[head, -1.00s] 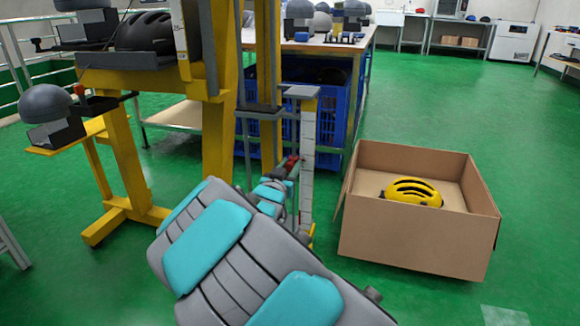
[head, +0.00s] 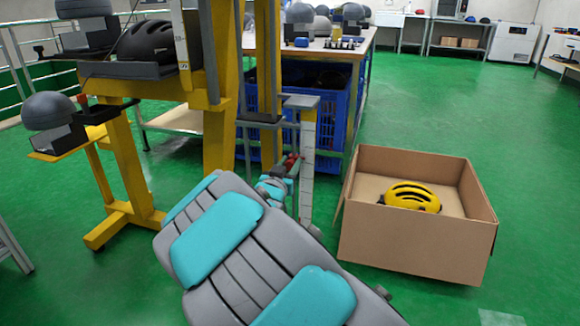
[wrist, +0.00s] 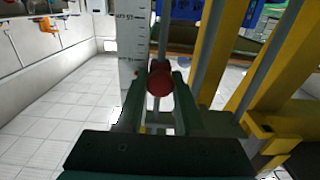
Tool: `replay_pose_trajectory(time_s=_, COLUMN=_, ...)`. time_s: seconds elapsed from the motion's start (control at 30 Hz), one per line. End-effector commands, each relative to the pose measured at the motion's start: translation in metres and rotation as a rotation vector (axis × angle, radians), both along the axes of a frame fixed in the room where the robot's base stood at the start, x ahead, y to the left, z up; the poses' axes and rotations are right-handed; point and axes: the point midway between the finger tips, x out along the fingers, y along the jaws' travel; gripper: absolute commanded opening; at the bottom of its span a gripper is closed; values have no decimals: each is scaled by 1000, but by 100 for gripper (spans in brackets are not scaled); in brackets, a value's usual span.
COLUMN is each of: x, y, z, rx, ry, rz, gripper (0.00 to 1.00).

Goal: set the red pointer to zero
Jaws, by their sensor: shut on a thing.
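The red pointer (wrist: 160,78) shows as a round red knob in the wrist view, between the fingers of my gripper (wrist: 159,88). My gripper is shut on it. In the head view the red pointer (head: 292,159) is a small red spot beside the upright pale scale (head: 307,150), partly hidden by my gripper (head: 284,170). In the wrist view the white scale (wrist: 131,40) with dark marks and figures stands just left of the pointer. The figures are too small to read surely, and I cannot tell where zero lies.
Yellow drop tower frame (head: 219,120) stands close at the left, with a black helmet (head: 147,40) on its carriage. Blue crates (head: 330,110) are behind the scale. A cardboard box (head: 415,245) with a yellow helmet (head: 410,197) stands at the right.

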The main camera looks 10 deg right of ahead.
Motion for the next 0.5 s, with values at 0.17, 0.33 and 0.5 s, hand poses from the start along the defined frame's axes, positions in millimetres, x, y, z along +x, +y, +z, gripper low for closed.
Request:
replay_pose_trajectory(time_s=0.17, x=0, y=1, z=42, rx=0, ry=-4, rz=3, gripper=0)
replay_pose_trajectory(time_s=0.33, x=0, y=1, z=50, rx=-1, ry=-4, rz=2, gripper=0)
replay_pose_trajectory(time_s=0.5, x=0, y=1, z=47, rx=-1, ry=-4, rz=2, gripper=0)
